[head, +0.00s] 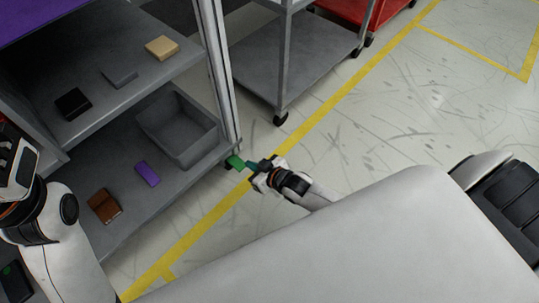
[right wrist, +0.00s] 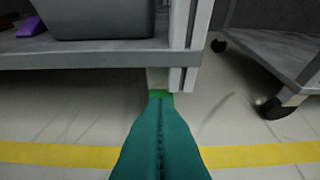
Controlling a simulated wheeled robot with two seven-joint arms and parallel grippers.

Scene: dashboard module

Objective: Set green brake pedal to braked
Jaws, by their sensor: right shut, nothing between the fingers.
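The green brake pedal (head: 236,162) sticks out low at the front corner of the grey shelf unit, by the foot of its upright post. In the right wrist view the pedal (right wrist: 160,94) shows as a small green patch below the post, partly hidden behind my fingers. My right gripper (head: 253,166) is shut and empty, its teal fingers (right wrist: 160,135) pointing at the pedal. The fingertips are at or very close to the pedal; I cannot tell if they touch. My left gripper (head: 18,155) is at the left edge, and its jaws do not show clearly.
The shelf unit holds a grey bin (head: 178,130), a purple box (head: 147,173) and a brown box (head: 104,206) on the lower shelf. A grey wheeled cart (head: 290,70) stands behind. The floor to the right is clear, with yellow lines.

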